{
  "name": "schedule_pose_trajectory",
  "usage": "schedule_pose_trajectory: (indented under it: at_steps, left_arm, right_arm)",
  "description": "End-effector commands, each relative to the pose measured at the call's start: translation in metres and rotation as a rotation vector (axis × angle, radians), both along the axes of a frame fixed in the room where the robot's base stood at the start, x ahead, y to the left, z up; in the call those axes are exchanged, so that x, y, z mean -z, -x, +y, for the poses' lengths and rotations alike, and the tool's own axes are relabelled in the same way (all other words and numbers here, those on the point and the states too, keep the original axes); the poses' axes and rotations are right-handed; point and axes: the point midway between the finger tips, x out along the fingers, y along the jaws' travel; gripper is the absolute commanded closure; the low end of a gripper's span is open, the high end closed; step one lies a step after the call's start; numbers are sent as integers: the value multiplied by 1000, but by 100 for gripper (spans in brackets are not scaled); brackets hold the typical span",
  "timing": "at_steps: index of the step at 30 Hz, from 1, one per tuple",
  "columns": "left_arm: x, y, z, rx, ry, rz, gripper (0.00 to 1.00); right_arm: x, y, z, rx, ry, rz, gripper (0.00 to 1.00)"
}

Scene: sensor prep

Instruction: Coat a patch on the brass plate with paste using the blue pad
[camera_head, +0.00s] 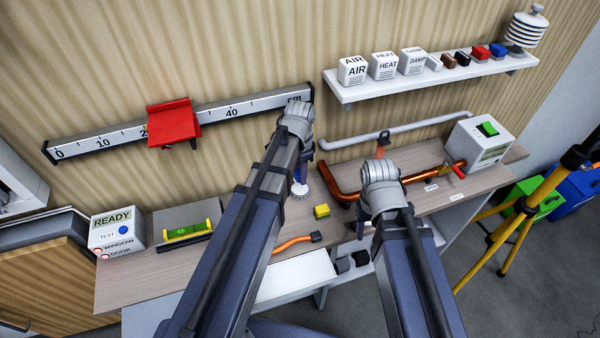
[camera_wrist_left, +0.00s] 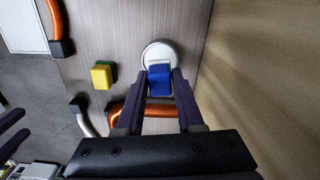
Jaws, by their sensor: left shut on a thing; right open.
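My left gripper (camera_head: 301,172) points down at the back of the bench. In the left wrist view it is shut on the blue pad (camera_wrist_left: 160,80), held between its fingertips. The pad is over the near edge of a round white dish (camera_wrist_left: 160,50), which also shows below the gripper in the head view (camera_head: 300,190). I cannot tell whether pad and dish touch. The dish's contents are hidden. My right gripper (camera_head: 382,152) is open and empty, above the bench near the copper pipe. I cannot make out a brass plate.
A yellow-green sponge (camera_head: 321,211) lies beside the dish. A copper pipe (camera_head: 432,168) runs along the bench at right. A READY box (camera_head: 117,232) and a level (camera_head: 187,232) stand at left. A wall shelf (camera_head: 430,80) holds labelled blocks. A tripod (camera_head: 520,215) stands at right.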

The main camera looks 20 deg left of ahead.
Motion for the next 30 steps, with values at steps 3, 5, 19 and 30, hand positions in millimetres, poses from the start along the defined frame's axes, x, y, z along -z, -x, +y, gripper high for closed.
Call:
schedule_pose_trajectory:
  at_steps: [3, 5, 19, 30]
  left_arm:
    - [-13, 0, 0, 0, 0, 0, 100]
    - [-18, 0, 0, 0, 0, 0, 100]
    - [-33, 0, 0, 0, 0, 0, 100]
    - [-33, 0, 0, 0, 0, 0, 100]
  right_arm:
    - [-13, 0, 0, 0, 0, 0, 50]
    - [-18, 0, 0, 0, 0, 0, 50]
    - [-33, 0, 0, -1, 0, 0, 50]
    - [-33, 0, 0, -1, 0, 0, 50]
